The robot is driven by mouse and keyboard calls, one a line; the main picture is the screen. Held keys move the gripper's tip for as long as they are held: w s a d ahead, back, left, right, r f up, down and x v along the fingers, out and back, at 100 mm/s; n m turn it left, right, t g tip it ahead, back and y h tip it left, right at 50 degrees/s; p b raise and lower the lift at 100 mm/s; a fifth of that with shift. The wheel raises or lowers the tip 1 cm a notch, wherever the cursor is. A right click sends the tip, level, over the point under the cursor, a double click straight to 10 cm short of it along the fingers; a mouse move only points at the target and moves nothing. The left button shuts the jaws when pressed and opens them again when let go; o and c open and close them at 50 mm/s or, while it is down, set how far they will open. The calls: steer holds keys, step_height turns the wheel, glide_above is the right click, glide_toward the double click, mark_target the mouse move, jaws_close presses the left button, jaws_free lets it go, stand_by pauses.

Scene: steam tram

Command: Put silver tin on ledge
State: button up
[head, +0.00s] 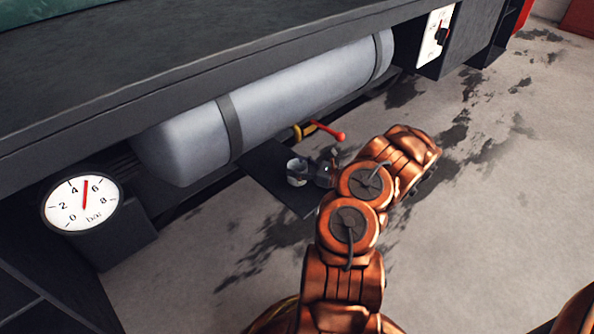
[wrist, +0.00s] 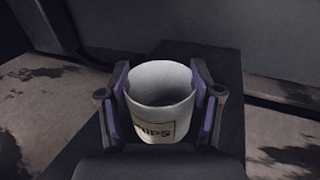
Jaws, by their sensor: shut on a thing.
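The silver tin (head: 297,173) is a small open-topped cylinder. It also shows in the wrist view (wrist: 158,112), upright and empty-looking, with a label partly readable as "IPS". My gripper (head: 318,172) is shut on it, with one purple-padded finger on each side. The dark flat ledge (head: 268,163) juts out below the grey tank, and it also shows in the wrist view (wrist: 215,72). The tin is over the ledge; I cannot tell whether its base touches it.
A grey cylindrical tank (head: 275,95) runs behind the ledge. A red-handled lever (head: 328,131) sticks out close to my wrist. A pressure gauge (head: 82,204) stands at left and a white switch panel (head: 436,35) at upper right. The stained floor (head: 500,190) at right is open.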

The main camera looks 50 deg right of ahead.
steer(key=shift+f, duration=0.25)
steer(key=o, duration=1.2)
steer(key=shift+c, duration=0.2)
steer(key=shift+s+r, duration=0.1)
steer(key=shift+s, duration=0.05)
steer(key=p+v, duration=0.4)
steer(key=v, duration=0.7)
steer(key=shift+s+d, duration=0.25)
steer(key=shift+s, duration=0.05)
